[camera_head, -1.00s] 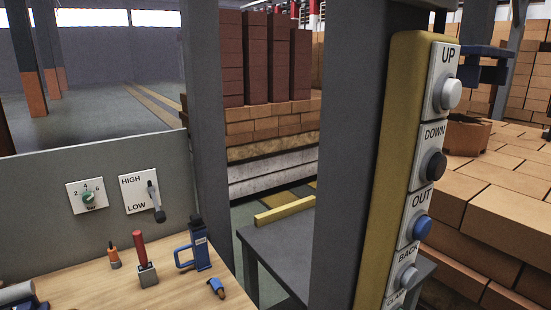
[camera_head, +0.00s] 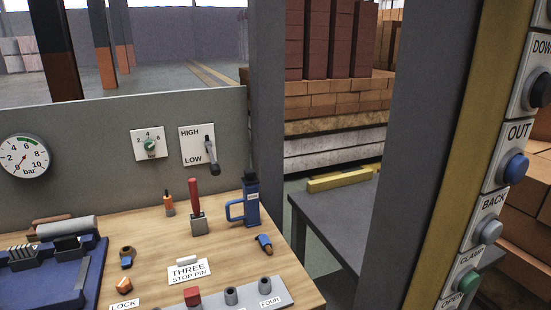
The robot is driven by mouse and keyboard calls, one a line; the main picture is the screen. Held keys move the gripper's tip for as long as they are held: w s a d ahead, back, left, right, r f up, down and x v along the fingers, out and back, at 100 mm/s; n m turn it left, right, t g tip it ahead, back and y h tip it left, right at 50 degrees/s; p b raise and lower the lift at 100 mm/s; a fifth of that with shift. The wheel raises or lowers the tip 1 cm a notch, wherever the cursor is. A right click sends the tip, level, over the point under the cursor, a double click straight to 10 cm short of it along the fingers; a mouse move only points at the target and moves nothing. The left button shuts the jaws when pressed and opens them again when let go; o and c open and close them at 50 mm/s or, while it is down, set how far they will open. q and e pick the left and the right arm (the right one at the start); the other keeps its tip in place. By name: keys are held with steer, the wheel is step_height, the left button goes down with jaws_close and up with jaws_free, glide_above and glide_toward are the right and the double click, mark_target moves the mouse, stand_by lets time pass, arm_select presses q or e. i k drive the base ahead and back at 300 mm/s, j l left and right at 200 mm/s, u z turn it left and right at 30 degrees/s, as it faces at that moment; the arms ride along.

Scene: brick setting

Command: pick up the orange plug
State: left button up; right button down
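Several small orange items stand on the wooden bench top (camera_head: 225,265), and I cannot tell for sure which is the plug. A small orange piece (camera_head: 123,286) sits near the front left, just above the LOCK label (camera_head: 124,304). An upright orange piece with a dark tip (camera_head: 168,205) stands at the back, left of a red-handled piece on a grey block (camera_head: 196,212). A blue piece with an orange end (camera_head: 264,244) lies at the right, in front of a blue handled bottle (camera_head: 250,205). Neither of my grippers is in view.
A blue tray (camera_head: 90,285) with dark parts is at left. A grey holder (camera_head: 250,297) with a red block is in front. A grey post (camera_head: 268,90) and a button panel (camera_head: 505,165) stand at right.

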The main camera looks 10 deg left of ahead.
mark_target(168, 199)
steer(key=u, duration=1.4)
